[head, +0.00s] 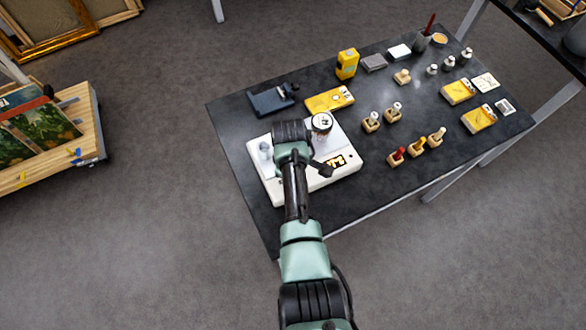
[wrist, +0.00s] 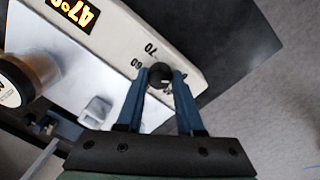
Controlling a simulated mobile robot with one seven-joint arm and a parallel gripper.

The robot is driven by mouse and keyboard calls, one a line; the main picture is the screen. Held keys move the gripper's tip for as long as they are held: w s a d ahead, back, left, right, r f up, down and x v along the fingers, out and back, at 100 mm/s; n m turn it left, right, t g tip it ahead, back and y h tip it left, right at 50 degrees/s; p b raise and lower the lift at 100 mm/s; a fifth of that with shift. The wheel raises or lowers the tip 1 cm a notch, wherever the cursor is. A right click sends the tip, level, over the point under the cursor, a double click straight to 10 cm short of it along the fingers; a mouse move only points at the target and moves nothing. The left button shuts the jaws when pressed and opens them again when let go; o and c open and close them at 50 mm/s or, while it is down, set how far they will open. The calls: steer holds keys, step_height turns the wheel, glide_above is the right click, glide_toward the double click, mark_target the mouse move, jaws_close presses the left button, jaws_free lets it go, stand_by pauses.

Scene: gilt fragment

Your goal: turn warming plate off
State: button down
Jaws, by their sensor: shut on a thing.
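The warming plate (head: 349,166) is a white, flat device at the near left of the dark table. Its lit orange display (wrist: 75,10) reads about 47 degrees in the wrist view, partly cut off. The black control knob (wrist: 159,75) sits on its front strip beside printed numbers, 60 and 70 among them. My gripper (wrist: 161,78) has its two blue fingers shut on the knob, one on each side. The knob's pointer is not clear.
A jar (head: 322,122) stands on the plate, near my gripper; it also shows in the wrist view (wrist: 30,75). A small pale grey object (head: 265,150) is at the plate's left.

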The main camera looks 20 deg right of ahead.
steer(key=shift+w+r, duration=0.1)
steer(key=c, duration=0.5)
jaws_free()
steer(key=shift+c, duration=0.2)
step_height(320, 180, up, 13)
steer(key=b, duration=0.1)
steer(key=shift+s+a, duration=0.35)
